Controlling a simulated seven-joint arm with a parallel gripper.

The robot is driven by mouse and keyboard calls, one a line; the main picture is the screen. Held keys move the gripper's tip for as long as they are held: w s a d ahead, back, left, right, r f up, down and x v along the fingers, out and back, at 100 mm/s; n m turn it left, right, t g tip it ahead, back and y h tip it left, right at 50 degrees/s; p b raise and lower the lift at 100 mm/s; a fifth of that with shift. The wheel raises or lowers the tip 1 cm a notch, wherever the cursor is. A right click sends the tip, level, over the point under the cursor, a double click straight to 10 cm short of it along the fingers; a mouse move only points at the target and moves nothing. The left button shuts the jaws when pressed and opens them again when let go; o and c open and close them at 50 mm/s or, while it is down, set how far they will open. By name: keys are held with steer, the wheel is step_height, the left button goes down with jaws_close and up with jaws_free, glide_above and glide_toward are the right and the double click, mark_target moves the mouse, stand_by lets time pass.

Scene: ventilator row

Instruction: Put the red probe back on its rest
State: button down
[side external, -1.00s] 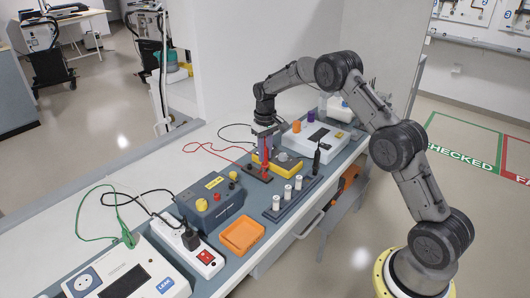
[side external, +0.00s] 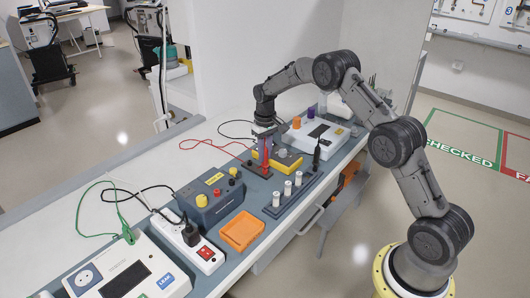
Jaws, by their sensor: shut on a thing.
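My gripper (side external: 264,149) points down over the bench and is shut on the red probe (side external: 266,160). The probe is upright, with a red cable (side external: 205,142) trailing to the left. Its lower end is at or just above a small dark block (side external: 256,171) on the bench, which may be its rest. I cannot tell whether they touch. The fingers hide the probe's upper part. A black probe (side external: 317,155) stands upright to the right.
A yellow meter (side external: 288,163) is close behind the gripper. A rack with white cylinders (side external: 287,188) is in front. A blue-grey box (side external: 212,202), an orange tray (side external: 241,232), a power strip (side external: 205,254) and a white device (side external: 315,137) crowd the bench.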

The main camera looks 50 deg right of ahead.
stand_by(0.3)
steer(key=c, duration=0.7)
jaws_free()
steer(key=shift+o, duration=0.2)
